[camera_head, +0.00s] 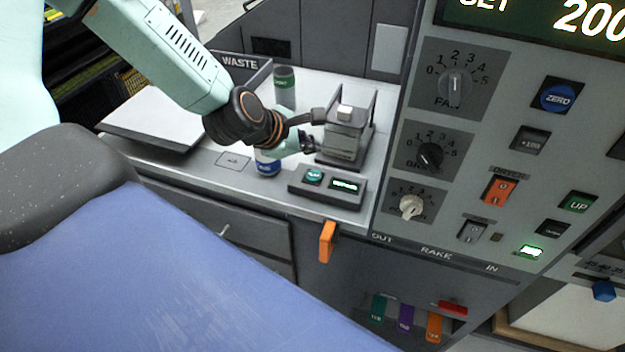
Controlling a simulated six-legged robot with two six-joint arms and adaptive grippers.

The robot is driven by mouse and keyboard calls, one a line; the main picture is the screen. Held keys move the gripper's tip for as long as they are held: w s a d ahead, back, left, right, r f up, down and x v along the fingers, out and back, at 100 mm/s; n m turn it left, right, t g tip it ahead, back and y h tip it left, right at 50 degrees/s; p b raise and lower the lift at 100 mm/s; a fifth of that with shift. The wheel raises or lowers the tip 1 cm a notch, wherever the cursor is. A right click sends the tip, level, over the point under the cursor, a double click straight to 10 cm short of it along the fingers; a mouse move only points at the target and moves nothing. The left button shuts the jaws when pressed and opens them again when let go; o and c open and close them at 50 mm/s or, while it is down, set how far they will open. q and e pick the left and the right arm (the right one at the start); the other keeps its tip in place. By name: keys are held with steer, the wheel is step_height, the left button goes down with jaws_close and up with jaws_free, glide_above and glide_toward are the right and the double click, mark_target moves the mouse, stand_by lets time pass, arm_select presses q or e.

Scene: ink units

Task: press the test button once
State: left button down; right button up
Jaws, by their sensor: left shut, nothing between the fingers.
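A small dark control box (295,188) sits at the front edge of the grey counter. It carries a round green button (314,175) on its left and a lit green display (345,185) on its right. The lettering on the button is too small to read, so I cannot tell for sure that it is the test button. My left gripper (308,143) is shut and empty, above and behind the green button, apart from it. It is close to the left side of a grey unit with a white block on top (345,112); I cannot tell whether they touch. My right gripper is not in view.
A blue-labelled container (267,163) stands under my left wrist. A dark green-labelled cylinder (285,88) stands farther back, by the WASTE bin (240,66). The upright panel (400,150) with knobs and switches bounds the right. An orange handle (327,241) juts out in front.

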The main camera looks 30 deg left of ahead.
mark_target(311, 177)
arm_select(q)
steer(key=f+b, duration=0.1)
steer(key=f, duration=0.1)
steer(key=f+b, duration=0.1)
steer(key=f, duration=0.1)
steer(key=shift+w, duration=0.4)
steer(key=shift+s+f+b, duration=0.45)
steer(key=shift+f+b, duration=0.2)
steer(key=shift+b, duration=0.55)
steer(key=shift+f, duration=0.15)
steer(key=shift+w+f, duration=0.2)
steer(key=shift+w, duration=0.25)
steer(key=shift+s+r, duration=0.25)
steer(key=shift+s, duration=0.15)
steer(key=shift+w+f, duration=0.2)
steer(key=shift+w, duration=0.1)
steer(key=shift+s+r, duration=0.15)
steer(key=shift+s, duration=0.1)
steer(key=shift+w, duration=0.2)
